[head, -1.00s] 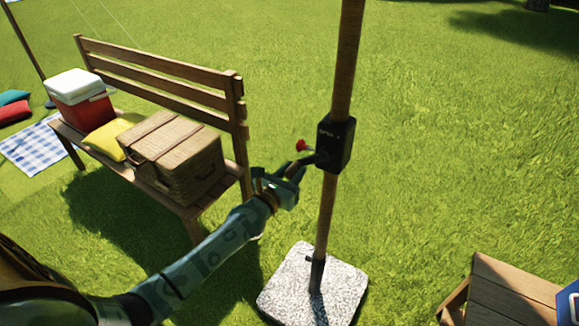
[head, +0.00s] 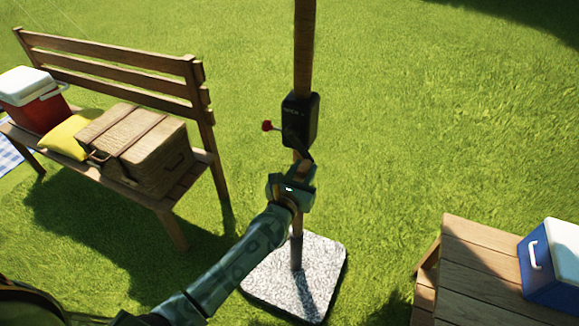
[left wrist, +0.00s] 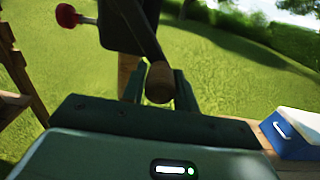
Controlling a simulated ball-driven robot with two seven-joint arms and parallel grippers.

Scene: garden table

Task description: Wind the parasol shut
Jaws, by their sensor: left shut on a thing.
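The parasol's wooden pole (head: 303,45) stands upright with a black winder housing (head: 300,120) on it. A red knob (head: 267,126) sticks out of the housing's left side; it also shows in the left wrist view (left wrist: 68,16). The dark crank arm (left wrist: 137,27) hangs down from the housing to a wooden crank handle (left wrist: 160,83). My left gripper (head: 303,168) is just below the housing, in front of the pole, shut on the crank handle between its two fingers. The parasol's canopy is outside both views. My right gripper is not seen.
The pole stands in a speckled stone base (head: 270,283) on the grass. A wooden bench (head: 110,65) at left holds a wicker basket (head: 135,150), yellow cushion (head: 64,141) and red cooler (head: 35,108). A wooden table (head: 470,265) with a blue cooler (head: 555,265) is at lower right.

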